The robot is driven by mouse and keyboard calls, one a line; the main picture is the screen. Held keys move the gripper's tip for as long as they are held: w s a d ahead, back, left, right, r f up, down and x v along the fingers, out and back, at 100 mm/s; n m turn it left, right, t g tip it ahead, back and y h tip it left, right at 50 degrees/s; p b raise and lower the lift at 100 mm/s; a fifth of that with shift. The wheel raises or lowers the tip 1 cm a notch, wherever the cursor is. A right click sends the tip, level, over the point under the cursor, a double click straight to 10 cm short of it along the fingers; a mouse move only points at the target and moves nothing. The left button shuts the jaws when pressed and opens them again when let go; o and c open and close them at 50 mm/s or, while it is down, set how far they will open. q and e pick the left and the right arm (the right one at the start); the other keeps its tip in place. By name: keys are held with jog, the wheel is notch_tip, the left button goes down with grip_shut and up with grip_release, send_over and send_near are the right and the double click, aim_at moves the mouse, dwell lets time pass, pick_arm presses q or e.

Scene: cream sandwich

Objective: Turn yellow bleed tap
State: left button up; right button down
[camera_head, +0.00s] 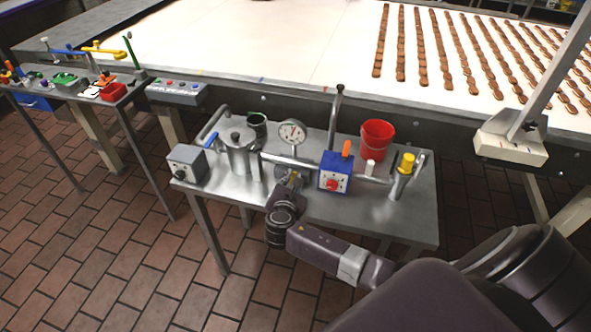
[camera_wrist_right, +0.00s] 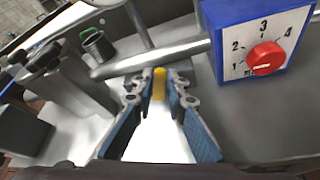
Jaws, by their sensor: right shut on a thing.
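The yellow bleed tap (camera_wrist_right: 159,82) is a small yellow piece below the steel pipe, between my right fingertips in the right wrist view. My right gripper (camera_wrist_right: 160,95) is shut on it. In the head view my right gripper (camera_head: 290,178) is at the pipe under the round gauge (camera_head: 291,133), and it mostly hides the tap. The steel pipe (camera_head: 285,160) runs from the lidded steel pot (camera_head: 238,150) to the blue box (camera_head: 336,172) with a red dial and an orange lever. My left gripper is not in view.
The steel table (camera_head: 390,222) also bears a grey switch box (camera_head: 187,164), a red bucket (camera_head: 377,141) and a yellow-capped steel fitting (camera_head: 407,162). A conveyor (camera_head: 320,50) with rows of brown pieces lies behind. The table's front right is bare.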

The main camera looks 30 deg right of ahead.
jog(key=shift+w+a+r+n+g+h+p, duration=0.25)
jog(key=shift+w+n+g+h+p, duration=0.2)
jog(key=shift+n+p, duration=0.5)
jog(key=shift+a+f, duration=0.1)
jog(key=c, duration=1.9)
grip_release()
jog(key=shift+c, duration=0.2)
jog(key=v, duration=1.2)
